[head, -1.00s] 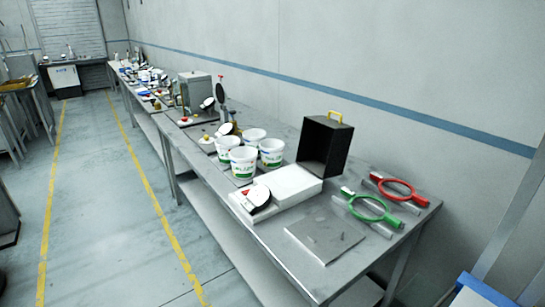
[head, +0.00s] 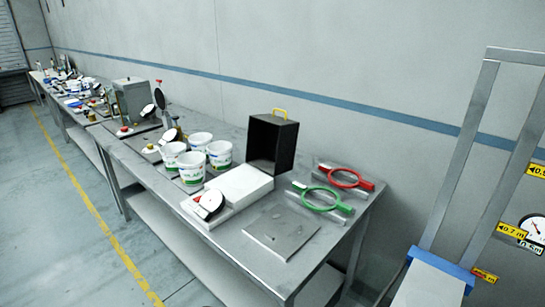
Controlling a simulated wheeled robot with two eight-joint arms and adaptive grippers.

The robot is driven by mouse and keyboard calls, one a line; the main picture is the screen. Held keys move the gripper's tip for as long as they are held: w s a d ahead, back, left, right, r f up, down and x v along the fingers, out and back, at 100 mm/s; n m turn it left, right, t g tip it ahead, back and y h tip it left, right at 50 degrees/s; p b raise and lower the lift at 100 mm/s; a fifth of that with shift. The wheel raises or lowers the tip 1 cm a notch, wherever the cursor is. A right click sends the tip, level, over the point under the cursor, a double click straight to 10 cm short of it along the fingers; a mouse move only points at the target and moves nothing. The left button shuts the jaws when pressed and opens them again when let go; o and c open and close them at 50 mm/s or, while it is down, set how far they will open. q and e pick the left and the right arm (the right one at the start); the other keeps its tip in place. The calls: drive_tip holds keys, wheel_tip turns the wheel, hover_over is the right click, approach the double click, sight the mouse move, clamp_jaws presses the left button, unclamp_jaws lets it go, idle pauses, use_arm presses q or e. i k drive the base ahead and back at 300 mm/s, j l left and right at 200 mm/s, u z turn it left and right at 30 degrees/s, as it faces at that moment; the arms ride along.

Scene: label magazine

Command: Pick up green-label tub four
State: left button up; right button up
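Several white tubs with green labels stand grouped on a long steel table, in the middle of the head view. One is front left (head: 192,168), one front right (head: 220,155), one at the back (head: 200,141) and one at the left (head: 173,154). I cannot tell which is tub four. Neither of my grippers is in view.
Right of the tubs are a white block (head: 239,185), an open black box (head: 271,144) with a yellow handle, a green ring tool (head: 321,199), a red ring tool (head: 346,177) and a flat grey plate (head: 282,231). A trolley-like frame (head: 462,160) stands at the right. Floor is clear at the left.

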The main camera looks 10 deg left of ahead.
sight(221, 156)
drive_tip(key=j+z, duration=1.4)
drive_tip(key=k+j, duration=0.05)
drive_tip(key=j, duration=0.05)
